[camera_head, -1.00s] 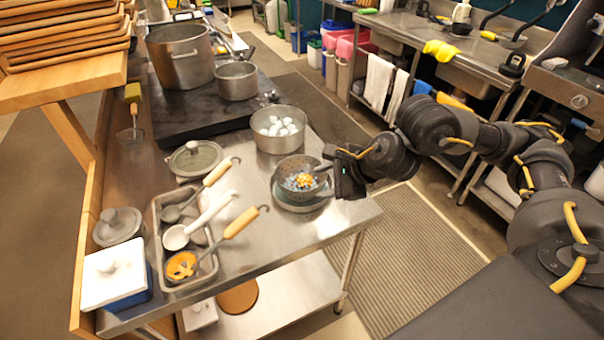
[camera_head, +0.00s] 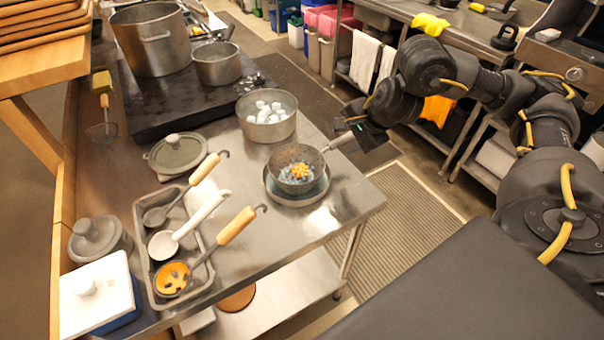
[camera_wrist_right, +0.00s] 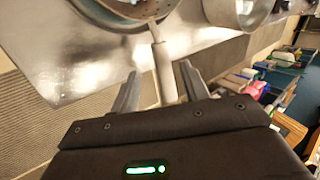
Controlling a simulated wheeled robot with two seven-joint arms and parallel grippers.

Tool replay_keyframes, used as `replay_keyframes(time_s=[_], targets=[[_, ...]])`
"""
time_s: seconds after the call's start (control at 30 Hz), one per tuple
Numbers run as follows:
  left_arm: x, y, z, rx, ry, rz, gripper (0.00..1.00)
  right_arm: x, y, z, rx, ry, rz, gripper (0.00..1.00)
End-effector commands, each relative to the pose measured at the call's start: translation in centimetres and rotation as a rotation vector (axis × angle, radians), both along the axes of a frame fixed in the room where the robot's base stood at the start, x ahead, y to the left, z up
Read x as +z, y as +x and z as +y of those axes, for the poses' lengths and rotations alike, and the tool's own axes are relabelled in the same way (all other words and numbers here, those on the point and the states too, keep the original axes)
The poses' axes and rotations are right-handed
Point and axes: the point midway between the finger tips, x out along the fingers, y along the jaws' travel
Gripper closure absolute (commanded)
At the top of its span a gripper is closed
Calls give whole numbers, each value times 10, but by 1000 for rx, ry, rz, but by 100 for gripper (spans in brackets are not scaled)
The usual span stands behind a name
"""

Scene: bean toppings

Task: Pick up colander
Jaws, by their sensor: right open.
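The colander (camera_head: 293,153) is a grey, perforated bowl with a straight pale handle. It sits on a round grey dish (camera_head: 300,199) near the right edge of the steel table and holds orange and bluish bits. Its handle points right, toward my right gripper (camera_head: 354,138). In the right wrist view the colander (camera_wrist_right: 133,12) is at the top, and its handle runs down between the two spread fingers of my right gripper (camera_wrist_right: 159,70). The gripper is open around the handle, with gaps visible on both sides. My left gripper is not in view.
A pot with white pieces (camera_head: 267,119) stands just behind the colander. A tray (camera_head: 200,278) with several ladles lies to the left, beside a lidded pot (camera_head: 178,152). The steel table (camera_head: 255,245) is bare in front of the dish. A counter with sinks is at back right.

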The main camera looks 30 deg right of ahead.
Motion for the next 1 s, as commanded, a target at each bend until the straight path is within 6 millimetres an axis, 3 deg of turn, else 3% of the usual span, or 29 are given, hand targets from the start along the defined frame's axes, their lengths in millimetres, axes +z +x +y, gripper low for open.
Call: replay_keyframes(time_s=[0.2,0.5,0.8,1.0], targets=[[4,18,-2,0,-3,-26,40,-5,6,2,1,1,1,54],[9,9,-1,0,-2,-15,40,-38,30,6,0,2,1,54],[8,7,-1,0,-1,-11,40,-42,33,6,1,1,-2,54],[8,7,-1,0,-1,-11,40,-42,33,6,1,1,-2,80]])
